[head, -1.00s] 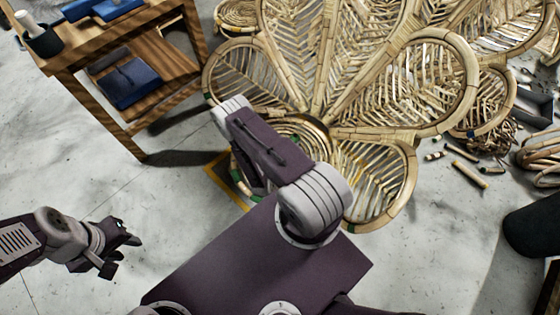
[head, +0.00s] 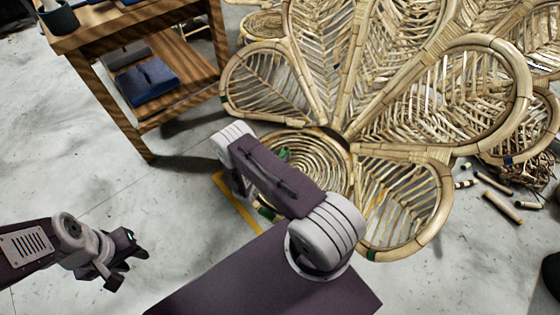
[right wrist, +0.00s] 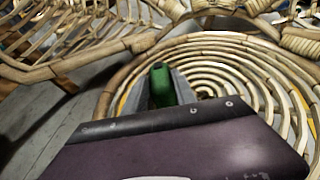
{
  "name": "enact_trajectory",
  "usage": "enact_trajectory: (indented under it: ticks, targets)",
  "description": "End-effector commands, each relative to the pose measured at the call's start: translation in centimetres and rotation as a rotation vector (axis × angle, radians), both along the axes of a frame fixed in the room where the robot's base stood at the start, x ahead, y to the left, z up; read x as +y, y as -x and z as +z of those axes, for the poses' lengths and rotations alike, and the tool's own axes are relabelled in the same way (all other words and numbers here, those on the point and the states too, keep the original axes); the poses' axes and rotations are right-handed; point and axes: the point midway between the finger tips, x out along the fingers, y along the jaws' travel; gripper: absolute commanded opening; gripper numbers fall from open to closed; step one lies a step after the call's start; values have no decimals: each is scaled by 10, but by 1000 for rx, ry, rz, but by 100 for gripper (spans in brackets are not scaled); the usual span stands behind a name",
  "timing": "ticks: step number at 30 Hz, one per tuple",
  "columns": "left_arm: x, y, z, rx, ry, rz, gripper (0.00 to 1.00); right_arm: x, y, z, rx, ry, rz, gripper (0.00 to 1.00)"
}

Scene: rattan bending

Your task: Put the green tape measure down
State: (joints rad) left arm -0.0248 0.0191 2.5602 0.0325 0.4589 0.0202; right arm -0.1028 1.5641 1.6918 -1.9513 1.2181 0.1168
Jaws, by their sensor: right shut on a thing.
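The green tape measure (right wrist: 162,86) is between the grey fingers of my right gripper (right wrist: 168,78) in the right wrist view. The gripper is shut on it, over or near the round coiled rattan seat (right wrist: 232,62). I cannot tell whether the tape measure touches the rattan. My left gripper (head: 128,262) is at the lower left, over bare floor, apart from everything. Its fingers look spread and empty.
The large petal-backed rattan chair (head: 345,85) fills the upper right. A wooden bench (head: 100,85) with a blue folded item (head: 147,82) on its shelf stands at the upper left. Loose cane pieces (head: 503,206) lie at the right. The floor at the left is clear.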

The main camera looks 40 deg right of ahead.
Motion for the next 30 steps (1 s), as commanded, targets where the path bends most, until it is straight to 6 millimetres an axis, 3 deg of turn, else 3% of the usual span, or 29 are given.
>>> enact_trajectory:
  ticks: [9,10,12,23,30]
  targets:
    - [0,0,-3,0,0,0,36,0,0,-4,-2,1,0,0]
    - [0,0,-3,0,0,0,36,0,0,-4,-1,1,0,35]
    - [0,0,-2,-1,0,0,36,0,0,-3,-1,1,0,54]
    - [0,0,3,0,0,0,36,0,0,3,-1,1,0,54]
    - [0,0,29,0,0,0,36,41,17,25,0,0,7,54]
